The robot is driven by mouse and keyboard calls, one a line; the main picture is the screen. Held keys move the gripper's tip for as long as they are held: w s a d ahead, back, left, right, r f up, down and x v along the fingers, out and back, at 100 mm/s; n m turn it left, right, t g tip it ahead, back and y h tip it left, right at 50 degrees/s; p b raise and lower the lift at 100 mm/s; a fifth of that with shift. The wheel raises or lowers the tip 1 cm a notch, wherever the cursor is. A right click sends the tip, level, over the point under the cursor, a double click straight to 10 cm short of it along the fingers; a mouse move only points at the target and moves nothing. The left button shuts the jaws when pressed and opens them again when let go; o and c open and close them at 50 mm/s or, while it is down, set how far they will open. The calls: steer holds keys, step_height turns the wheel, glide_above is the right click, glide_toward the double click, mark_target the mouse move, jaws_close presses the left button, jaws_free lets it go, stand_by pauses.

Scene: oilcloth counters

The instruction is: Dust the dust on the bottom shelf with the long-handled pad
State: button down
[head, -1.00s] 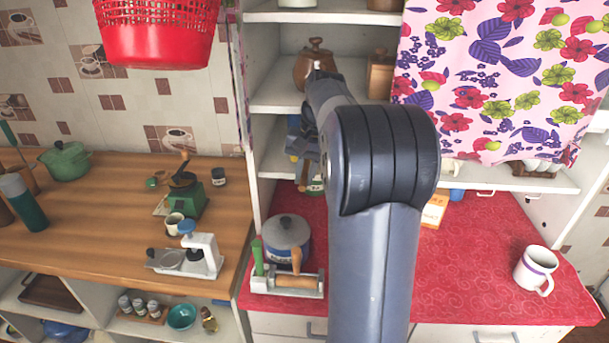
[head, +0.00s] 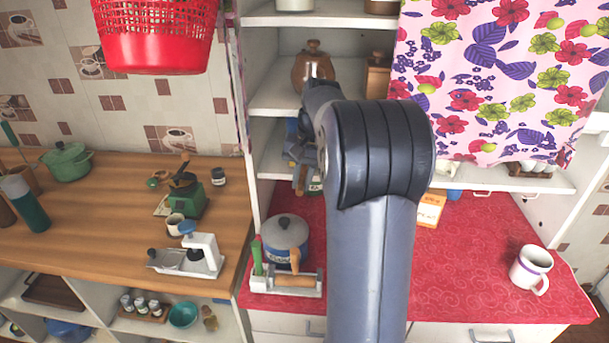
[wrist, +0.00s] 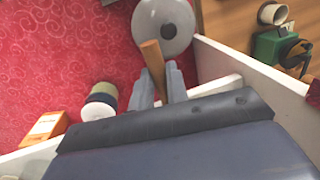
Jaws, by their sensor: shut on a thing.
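My gripper (head: 300,151) is at the lower white shelf, in front of its left part. In the wrist view, my two grey fingers (wrist: 159,88) are shut on a brown wooden handle (wrist: 152,60). The handle's end sticks out past the fingers; it also shows below my gripper in the head view (head: 300,180). The pad end is hidden behind my gripper and wrist. The bottom shelf (head: 272,166) shows only at its left part and front edge; the rest is behind my arm. I cannot make out any dust on it.
A lidded pot (head: 286,238) and a white caddy (head: 284,292) stand on the red counter (head: 480,240) below. A box (head: 430,208) and a mug (head: 530,268) are to the right. A flowered curtain (head: 490,75) covers the right shelves. A teapot (head: 312,66) stands above.

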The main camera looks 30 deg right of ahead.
steer(key=shift+f+p, duration=0.5)
steer(key=shift+p, duration=0.05)
steer(key=shift+w+r+p, duration=0.15)
steer(key=shift+r+p, duration=0.15)
steer(key=shift+r, duration=0.05)
steer(key=shift+r, duration=0.2)
